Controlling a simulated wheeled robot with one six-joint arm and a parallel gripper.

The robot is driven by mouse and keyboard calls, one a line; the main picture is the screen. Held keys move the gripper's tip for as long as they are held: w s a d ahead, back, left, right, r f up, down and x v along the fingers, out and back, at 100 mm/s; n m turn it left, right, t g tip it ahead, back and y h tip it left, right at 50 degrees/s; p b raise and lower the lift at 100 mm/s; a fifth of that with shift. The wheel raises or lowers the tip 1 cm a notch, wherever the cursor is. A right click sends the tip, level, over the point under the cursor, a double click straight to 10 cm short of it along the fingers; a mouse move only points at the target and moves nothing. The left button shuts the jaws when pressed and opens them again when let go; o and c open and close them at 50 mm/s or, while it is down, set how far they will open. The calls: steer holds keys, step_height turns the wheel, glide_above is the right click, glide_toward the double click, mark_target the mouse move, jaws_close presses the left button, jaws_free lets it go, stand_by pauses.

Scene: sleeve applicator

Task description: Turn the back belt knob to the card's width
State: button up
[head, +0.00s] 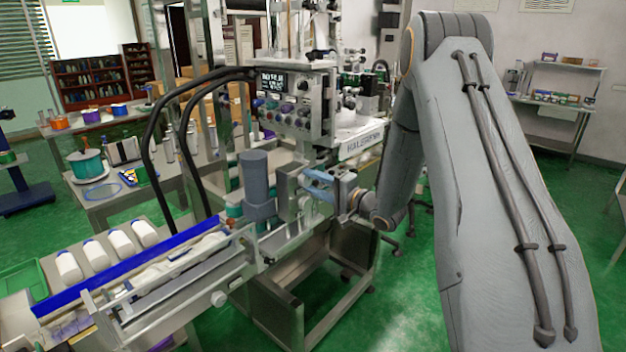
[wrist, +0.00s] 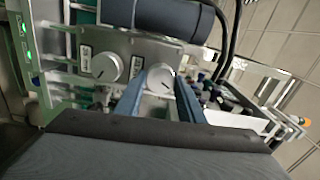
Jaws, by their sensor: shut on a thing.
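My gripper (head: 318,184) is at the side of the machine, just right of the grey motor cylinder (head: 257,176). In the wrist view its two blue fingers (wrist: 159,92) stand on either side of a round silver knob (wrist: 160,76) and are shut on it. The knob has a dark pointer line on its face. A second like knob (wrist: 107,67) sits to its left on the same metal plate, untouched, also with a dark pointer line. In the head view the gripped knob is hidden at the fingers.
The motor cylinder (wrist: 166,16) lies close above the knobs in the wrist view. A conveyor with a blue rail (head: 130,268) and white bottles (head: 121,243) runs at the lower left. The control box (head: 290,105) is above the gripper. Green floor is open behind.

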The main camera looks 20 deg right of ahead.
steer(key=m+p, duration=0.2)
steer(key=m, duration=0.4)
steer(key=shift+m, duration=0.3)
steer(key=m+p, duration=0.1)
steer(key=m, duration=0.5)
steer(key=shift+f+p, duration=0.1)
steer(key=shift+p, duration=0.25)
steer(key=shift+m, duration=0.4)
steer(key=o, duration=1)
steer(key=shift+o, duration=0.2)
steer(key=b+v, duration=0.3)
steer(key=v, duration=0.4)
steer(key=shift+s+d, duration=0.25)
steer(key=shift+s, duration=0.1)
